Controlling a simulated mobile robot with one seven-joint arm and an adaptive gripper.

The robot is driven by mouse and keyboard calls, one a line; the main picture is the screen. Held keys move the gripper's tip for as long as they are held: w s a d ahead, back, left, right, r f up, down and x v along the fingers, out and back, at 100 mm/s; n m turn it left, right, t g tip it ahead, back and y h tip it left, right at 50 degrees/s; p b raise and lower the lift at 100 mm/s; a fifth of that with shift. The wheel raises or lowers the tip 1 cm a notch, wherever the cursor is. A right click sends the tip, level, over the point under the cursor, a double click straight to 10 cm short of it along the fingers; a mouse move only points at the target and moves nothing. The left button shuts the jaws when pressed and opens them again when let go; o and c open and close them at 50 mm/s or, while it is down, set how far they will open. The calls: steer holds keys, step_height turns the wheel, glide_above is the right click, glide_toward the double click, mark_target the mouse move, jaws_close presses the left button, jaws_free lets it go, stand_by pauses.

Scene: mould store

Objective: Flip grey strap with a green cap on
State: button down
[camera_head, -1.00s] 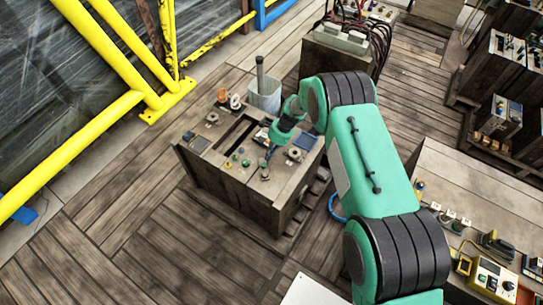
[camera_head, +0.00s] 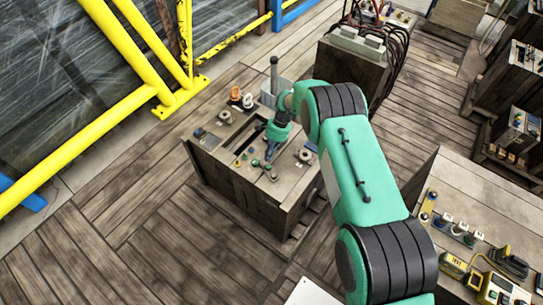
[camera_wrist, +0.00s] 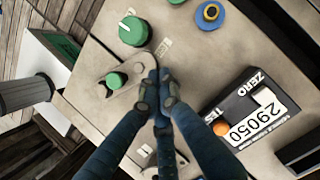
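The grey strap with a green cap (camera_wrist: 116,80) lies on the pale panel in the wrist view, left of my fingertips. It is a flat grey lever slanting up to the right, with the round green cap near its lower left end. My gripper (camera_wrist: 158,90) has dark blue fingers drawn close together, tips at the strap's right end. Whether they touch the strap I cannot tell. In the head view my gripper (camera_head: 269,155) is low over the top of the wooden console (camera_head: 225,170); the strap is too small there to make out.
In the wrist view a larger green knob (camera_wrist: 133,30), a blue knob with a yellow ring (camera_wrist: 209,14) and a black counter (camera_wrist: 250,110) with an orange button sit close by. A grey cylinder (camera_wrist: 25,93) stands at left. Yellow railing (camera_head: 110,115) runs left of the console.

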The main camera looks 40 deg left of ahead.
steer(key=shift+s+a+f+n+h, duration=0.1)
steer(key=shift+s+a+n+h, duration=0.35)
steer(key=shift+s+n, duration=0.55)
steer(key=shift+a+n+b, duration=0.1)
steer(key=shift+n+b, duration=0.2)
steer(key=shift+w, duration=0.1)
stand_by(0.3)
steer(key=shift+w+b, duration=0.3)
steer(key=shift+w, duration=0.2)
steer(key=w, duration=0.1)
steer(key=w+b, duration=0.1)
steer(key=w, duration=0.1)
steer(key=shift+w+d, duration=0.15)
steer(key=shift+d, duration=0.1)
steer(key=p+v, duration=0.2)
steer(key=v, duration=0.8)
steer(key=shift+s+d, duration=0.2)
steer(key=shift+d, duration=0.05)
